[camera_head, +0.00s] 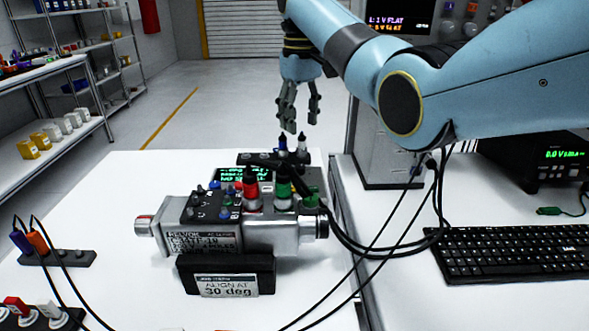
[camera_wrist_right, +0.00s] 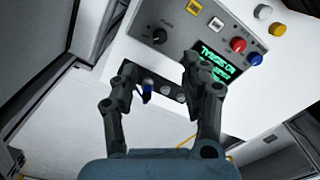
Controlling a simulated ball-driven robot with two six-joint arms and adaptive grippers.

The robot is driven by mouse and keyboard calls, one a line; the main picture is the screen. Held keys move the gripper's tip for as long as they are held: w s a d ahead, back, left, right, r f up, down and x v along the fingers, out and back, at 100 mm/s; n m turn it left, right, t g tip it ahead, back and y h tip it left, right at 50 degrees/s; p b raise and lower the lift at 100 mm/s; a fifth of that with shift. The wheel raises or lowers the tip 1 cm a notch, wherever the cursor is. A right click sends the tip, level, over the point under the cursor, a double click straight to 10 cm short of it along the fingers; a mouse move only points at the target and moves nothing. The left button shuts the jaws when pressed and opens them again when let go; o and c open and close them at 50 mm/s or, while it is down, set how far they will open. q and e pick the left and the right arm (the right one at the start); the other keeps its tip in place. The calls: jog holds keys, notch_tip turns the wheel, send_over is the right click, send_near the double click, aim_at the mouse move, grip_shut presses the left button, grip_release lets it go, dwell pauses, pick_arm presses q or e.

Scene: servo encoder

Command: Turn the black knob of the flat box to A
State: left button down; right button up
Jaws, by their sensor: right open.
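In the right wrist view a grey flat box (camera_wrist_right: 185,22) shows a black knob (camera_wrist_right: 160,36) near one corner. The box also carries a green text screen (camera_wrist_right: 218,62) that appears upside down. The letters around the knob are too small to read. My right gripper (camera_wrist_right: 165,82) is open and empty, its fingertips apart from the knob. In the head view my right gripper (camera_head: 300,118) hangs above the far end of the bench, behind a motor-like device (camera_head: 270,235). A green screen (camera_head: 229,175) shows behind its plugs. The knob cannot be made out there. My left gripper is out of view.
A black strip with plugs (camera_head: 268,158) lies below my right gripper. Red (camera_head: 250,190) and green (camera_head: 284,190) plugs stand up from the device. Black cables (camera_head: 355,245) cross the right side. A sign (camera_head: 228,284) stands in front. A keyboard (camera_head: 515,253) lies right.

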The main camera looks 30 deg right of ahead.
aim_at(300, 166)
notch_tip(300, 166, down, 11)
jog(key=shift+r+b, duration=0.1)
jog(key=shift+b, duration=0.2)
jog(key=shift+s, duration=0.1)
jog(key=shift+c, duration=0.4)
grip_shut()
